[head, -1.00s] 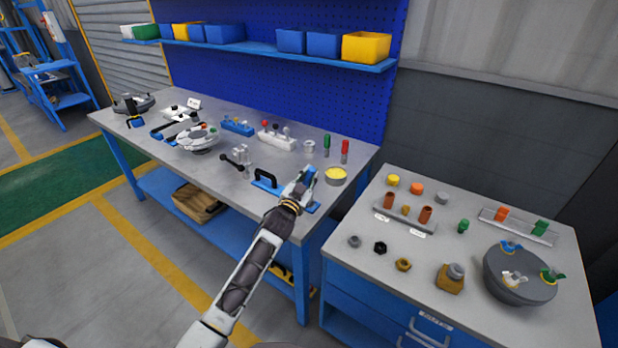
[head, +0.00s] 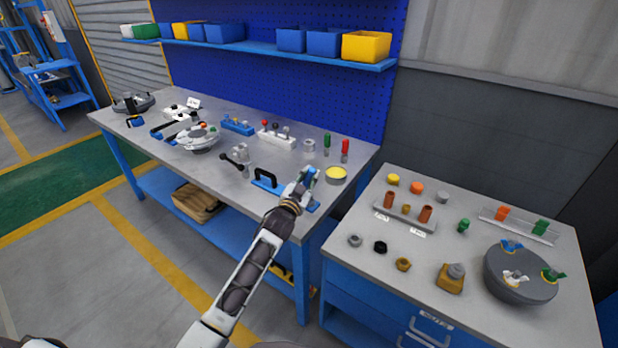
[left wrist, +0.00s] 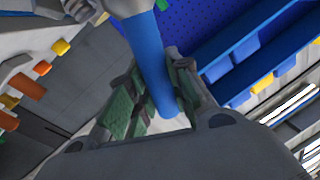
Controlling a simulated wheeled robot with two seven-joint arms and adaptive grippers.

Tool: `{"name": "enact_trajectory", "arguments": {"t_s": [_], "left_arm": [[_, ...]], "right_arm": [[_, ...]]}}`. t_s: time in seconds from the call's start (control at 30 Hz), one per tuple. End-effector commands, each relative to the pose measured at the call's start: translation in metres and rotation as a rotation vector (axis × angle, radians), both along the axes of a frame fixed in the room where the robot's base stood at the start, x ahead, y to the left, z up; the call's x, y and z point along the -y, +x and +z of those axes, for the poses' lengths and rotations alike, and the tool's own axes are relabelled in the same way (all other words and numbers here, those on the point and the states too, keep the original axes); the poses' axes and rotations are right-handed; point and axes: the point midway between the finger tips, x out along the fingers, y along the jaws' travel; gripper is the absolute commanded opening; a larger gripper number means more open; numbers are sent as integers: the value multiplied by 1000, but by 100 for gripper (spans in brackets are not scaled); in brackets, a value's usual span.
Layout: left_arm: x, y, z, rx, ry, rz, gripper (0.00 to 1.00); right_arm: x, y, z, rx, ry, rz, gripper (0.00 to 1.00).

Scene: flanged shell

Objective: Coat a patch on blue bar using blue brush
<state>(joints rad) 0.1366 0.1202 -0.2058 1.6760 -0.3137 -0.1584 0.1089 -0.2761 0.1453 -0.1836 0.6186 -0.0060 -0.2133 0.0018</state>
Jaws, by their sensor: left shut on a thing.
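The blue bar (head: 268,187), a flat blue piece with a black handle on it, lies near the front right of the long workbench. My left gripper (head: 307,175) is over its right end and hides part of it. In the left wrist view my left gripper (left wrist: 155,97) is shut around a blue cylindrical handle, which I take to be the blue brush (left wrist: 150,62). The brush's bristles cannot be made out, nor whether they touch the bar. A round tin with yellow contents (head: 336,174) stands just right of the gripper. My right gripper is not in view.
A green (head: 327,144) and a red upright tool (head: 345,150) stand behind the tin. A black dumbbell-like part (head: 234,161) and a white round fixture (head: 197,138) are further left. A second workbench (head: 350,280) with several small parts stands to the right.

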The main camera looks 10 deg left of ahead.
Motion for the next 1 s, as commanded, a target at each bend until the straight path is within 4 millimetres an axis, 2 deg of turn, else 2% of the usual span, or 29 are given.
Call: {"name": "enact_trajectory", "arguments": {"t_s": [0.67,1.0], "left_arm": [[-1,0,-6,1,0,0,0],[-15,5,-6,0,1,0,0]], "right_arm": [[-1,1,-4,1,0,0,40],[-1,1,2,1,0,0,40]]}}
